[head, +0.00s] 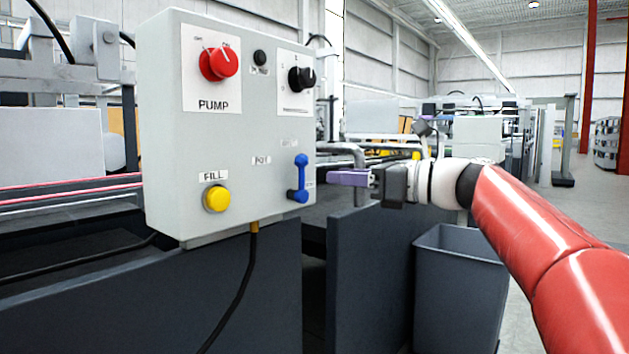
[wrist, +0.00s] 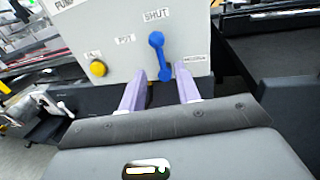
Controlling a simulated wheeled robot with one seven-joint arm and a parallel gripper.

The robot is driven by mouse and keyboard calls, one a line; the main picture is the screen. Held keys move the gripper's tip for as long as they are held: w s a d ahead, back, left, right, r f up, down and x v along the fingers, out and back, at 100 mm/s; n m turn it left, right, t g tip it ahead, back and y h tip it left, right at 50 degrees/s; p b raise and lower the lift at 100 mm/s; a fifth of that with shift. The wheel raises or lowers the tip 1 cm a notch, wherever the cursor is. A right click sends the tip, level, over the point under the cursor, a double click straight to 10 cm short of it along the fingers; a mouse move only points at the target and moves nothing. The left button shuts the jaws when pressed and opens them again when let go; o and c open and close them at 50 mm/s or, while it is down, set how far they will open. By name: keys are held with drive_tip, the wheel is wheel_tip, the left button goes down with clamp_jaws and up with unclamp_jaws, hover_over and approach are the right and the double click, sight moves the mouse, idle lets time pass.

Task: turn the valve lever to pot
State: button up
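The blue valve lever (head: 299,178) is on the front of the grey control box (head: 225,130), at its lower right. It stands close to upright, its upper end toward the SHUT label (wrist: 156,15). The POT label (head: 261,160) is left of the lever, and it also shows in the wrist view (wrist: 125,40). My gripper (head: 333,177) has purple fingers and is right of the lever in the head view, with a visible gap. In the wrist view my gripper (wrist: 159,71) is open, and the lever (wrist: 160,56) shows beyond and between the fingertips.
The box also carries a red PUMP knob (head: 219,63), a black knob (head: 301,78) and a yellow FILL button (head: 216,199). Dark machine panels (head: 370,270) stand below. A grey bin (head: 459,290) is under my arm. Space around the gripper looks clear.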

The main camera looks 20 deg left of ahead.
sight(302, 178)
drive_tip(key=w+a, duration=0.1)
drive_tip(key=a, duration=0.5)
drive_tip(key=shift+a, duration=0.3)
drive_tip(key=shift+w, duration=0.1)
clamp_jaws()
